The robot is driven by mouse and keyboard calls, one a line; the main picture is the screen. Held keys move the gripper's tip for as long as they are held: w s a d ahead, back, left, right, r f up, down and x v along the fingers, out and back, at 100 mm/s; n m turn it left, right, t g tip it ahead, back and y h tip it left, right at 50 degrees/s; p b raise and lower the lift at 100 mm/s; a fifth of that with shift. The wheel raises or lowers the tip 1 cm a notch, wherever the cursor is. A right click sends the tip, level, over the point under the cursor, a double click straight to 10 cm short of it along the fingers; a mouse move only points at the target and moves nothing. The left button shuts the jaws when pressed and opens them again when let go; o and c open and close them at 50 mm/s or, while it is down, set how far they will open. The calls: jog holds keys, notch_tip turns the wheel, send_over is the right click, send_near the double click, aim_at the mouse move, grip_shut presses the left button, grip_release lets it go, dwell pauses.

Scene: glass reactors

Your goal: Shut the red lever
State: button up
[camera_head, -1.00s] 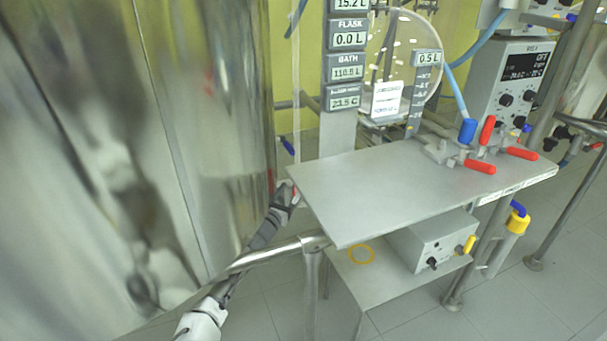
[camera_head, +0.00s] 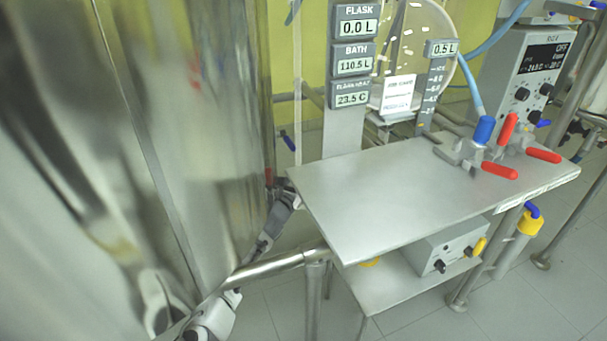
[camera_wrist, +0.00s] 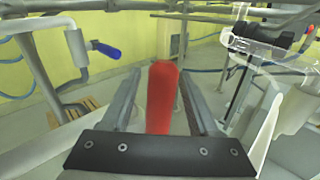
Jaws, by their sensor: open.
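In the wrist view a red lever (camera_wrist: 162,98) stands upright between the two fingers of my gripper (camera_wrist: 159,80). The fingers are open, one on each side of it, with a visible gap on each side. In the head view my gripper (camera_head: 284,193) is beside the shiny steel vessel, at the left corner of the grey shelf. Only a small red patch (camera_head: 268,177) shows beside it; the lever's base is hidden. Other red levers (camera_head: 499,171) sit on valves at the shelf's right end, away from my gripper.
The steel vessel (camera_head: 190,130) fills the left. A steel rail (camera_head: 275,265) runs below my gripper. A blue-handled valve (camera_wrist: 105,49) and glassware (camera_wrist: 265,48) show in the wrist view.

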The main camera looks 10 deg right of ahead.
grip_shut()
dwell(0.4)
dwell(1.1)
